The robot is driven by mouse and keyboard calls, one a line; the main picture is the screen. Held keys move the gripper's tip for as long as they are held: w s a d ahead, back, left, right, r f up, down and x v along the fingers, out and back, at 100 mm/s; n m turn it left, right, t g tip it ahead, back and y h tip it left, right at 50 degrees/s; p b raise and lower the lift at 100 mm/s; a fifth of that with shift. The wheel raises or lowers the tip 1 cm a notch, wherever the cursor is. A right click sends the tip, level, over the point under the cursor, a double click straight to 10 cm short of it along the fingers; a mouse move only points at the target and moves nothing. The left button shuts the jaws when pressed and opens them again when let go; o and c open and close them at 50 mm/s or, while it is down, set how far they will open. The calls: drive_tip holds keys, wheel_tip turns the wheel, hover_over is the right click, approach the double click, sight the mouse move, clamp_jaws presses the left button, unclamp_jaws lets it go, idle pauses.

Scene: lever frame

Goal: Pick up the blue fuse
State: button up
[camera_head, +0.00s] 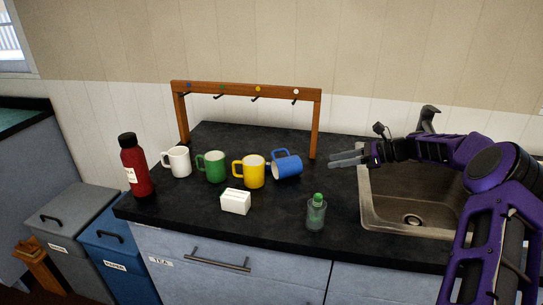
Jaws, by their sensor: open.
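I see no blue fuse in the head view. The blue thing on the counter is a blue mug (288,166), which looks tilted, right of the yellow mug (254,173). My gripper (333,159) reaches in from the right, its fingers pointing left and parted, with nothing seen between them. It is to the right of the blue mug and apart from it in the picture, near the right post of the wooden rack. Its height above the counter is hard to tell.
A wooden hook rack (240,91) with coloured dots stands behind the mugs. Also on the counter are a white mug (179,162), green mug (215,168), red bottle (135,170), white block (235,203) and green-topped bottle (316,214). A sink (400,215) lies right.

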approach(288, 168)
drive_tip(key=w+a+f, duration=0.2)
drive_tip(key=w+f, duration=0.1)
drive_tip(key=w+a+f, duration=0.1)
drive_tip(key=w, duration=0.1)
drive_tip(key=shift+f+b, duration=0.25)
drive_tip(key=shift+b, duration=0.05)
drive_tip(key=shift+x, duration=3.3)
drive_tip(key=shift+w+r, duration=0.1)
drive_tip(key=shift+r, duration=0.05)
clamp_jaws()
drive_tip(key=c, duration=0.6)
unclamp_jaws()
drive_tip(key=o, duration=0.6)
drive_tip(key=shift+d, duration=0.1)
